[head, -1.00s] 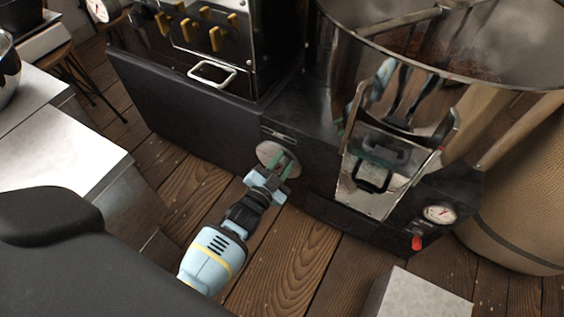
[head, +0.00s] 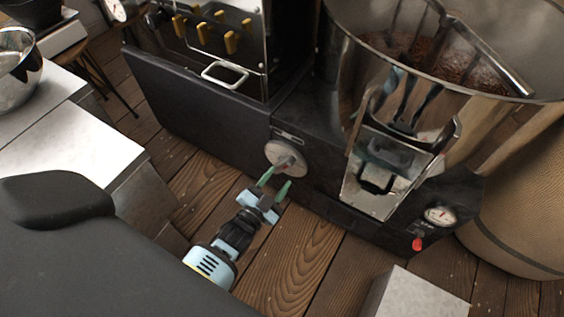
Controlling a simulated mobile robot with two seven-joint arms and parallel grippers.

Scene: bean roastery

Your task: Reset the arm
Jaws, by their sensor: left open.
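My left gripper (head: 273,184) is open and empty, with two green fingertips spread apart. It is just below and in front of a round metal knob or plate (head: 286,158) on the dark front of the roasting machine (head: 208,112). A small gap appears to separate the fingertips from the round plate. My left arm reaches up from the bottom of the picture. My right gripper is not in view.
A cooling drum (head: 350,62) with brown beans stands at the upper right, above a metal chute (head: 372,203). A gauge (head: 439,215) and red knob (head: 417,244) sit low on the machine. A white counter (head: 75,150) is at left; wooden floor (head: 292,262) lies open below.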

